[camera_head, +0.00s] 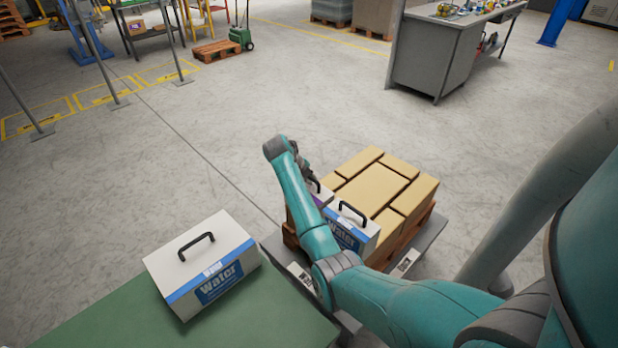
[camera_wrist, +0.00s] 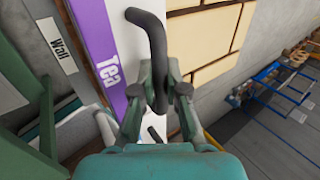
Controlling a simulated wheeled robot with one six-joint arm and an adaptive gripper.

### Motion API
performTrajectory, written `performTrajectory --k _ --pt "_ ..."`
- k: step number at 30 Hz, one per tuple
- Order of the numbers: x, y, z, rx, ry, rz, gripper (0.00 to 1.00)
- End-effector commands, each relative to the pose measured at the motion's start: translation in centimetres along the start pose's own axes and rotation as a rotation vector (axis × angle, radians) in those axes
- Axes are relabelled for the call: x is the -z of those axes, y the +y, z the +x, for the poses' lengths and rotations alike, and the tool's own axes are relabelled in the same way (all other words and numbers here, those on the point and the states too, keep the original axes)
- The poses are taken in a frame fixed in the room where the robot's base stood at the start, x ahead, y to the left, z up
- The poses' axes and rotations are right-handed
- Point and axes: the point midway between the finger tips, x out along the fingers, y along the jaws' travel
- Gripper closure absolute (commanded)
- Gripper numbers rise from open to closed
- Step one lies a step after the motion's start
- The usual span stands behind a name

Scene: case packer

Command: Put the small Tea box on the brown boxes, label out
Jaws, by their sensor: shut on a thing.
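The small Tea box (camera_wrist: 99,45) has a white top, a purple label band and a black handle (camera_wrist: 150,40). My gripper (camera_wrist: 160,72) is shut on the handle in the wrist view. My gripper (camera_head: 306,172) is partly hidden there too. I cannot tell whether the Tea box rests on the brown boxes or hangs just above. The purple label faces left in the wrist view.
A small Water box (camera_head: 352,232) with a blue label stands at the stack's front, close to the Tea box. The stack is on a wooden pallet (camera_head: 423,226). A larger Water box (camera_head: 203,262) stands on a green table (camera_head: 250,318) at the left.

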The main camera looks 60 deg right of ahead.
Motion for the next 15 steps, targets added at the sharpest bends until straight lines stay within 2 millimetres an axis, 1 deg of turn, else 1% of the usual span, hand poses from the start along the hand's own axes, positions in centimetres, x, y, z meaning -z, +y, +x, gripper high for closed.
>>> performTrajectory --k 15 --pt "-0.07 0.26 0.47 0.002 -0.002 0.001 1.0"
